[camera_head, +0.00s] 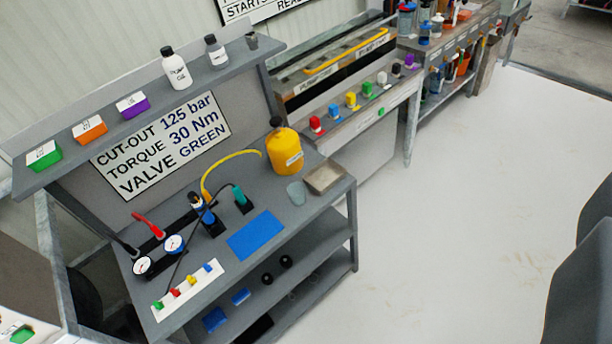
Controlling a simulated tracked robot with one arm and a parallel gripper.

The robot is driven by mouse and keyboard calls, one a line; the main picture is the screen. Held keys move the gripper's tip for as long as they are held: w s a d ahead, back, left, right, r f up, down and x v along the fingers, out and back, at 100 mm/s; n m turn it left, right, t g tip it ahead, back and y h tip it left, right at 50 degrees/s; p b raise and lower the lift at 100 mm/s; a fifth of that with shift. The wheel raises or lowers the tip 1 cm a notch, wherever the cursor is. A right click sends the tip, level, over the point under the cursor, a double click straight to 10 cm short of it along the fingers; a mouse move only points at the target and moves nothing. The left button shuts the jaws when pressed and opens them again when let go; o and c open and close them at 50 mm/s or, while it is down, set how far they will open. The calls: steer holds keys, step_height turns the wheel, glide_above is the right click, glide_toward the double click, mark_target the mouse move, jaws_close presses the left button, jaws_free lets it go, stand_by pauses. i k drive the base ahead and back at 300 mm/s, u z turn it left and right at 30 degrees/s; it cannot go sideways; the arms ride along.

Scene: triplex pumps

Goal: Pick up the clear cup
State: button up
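A small translucent, greyish cup (296,193) stands on the grey bench top, between the yellow jug (285,150) and a shallow metal tray (325,177). It looks apart from the jug and very close to the tray's left side. Nothing holds it. A small dark grey cup-like thing (251,41) stands at the right end of the upper shelf; I cannot tell whether it is clear. Dark grey parts at the right edge, cut off by the frame, look like my gripper (582,262). They are far from the cup, and their opening cannot be made out.
Gauges, hoses, a blue mat (255,235) and a white strip of coloured blocks (188,290) occupy the bench. More benches stand behind. The pale floor (450,220) right of the bench is clear.

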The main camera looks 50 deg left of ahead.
mark_target(296, 190)
steer(key=u, duration=0.2)
steer(key=i, duration=0.9)
steer(key=u, duration=0.25)
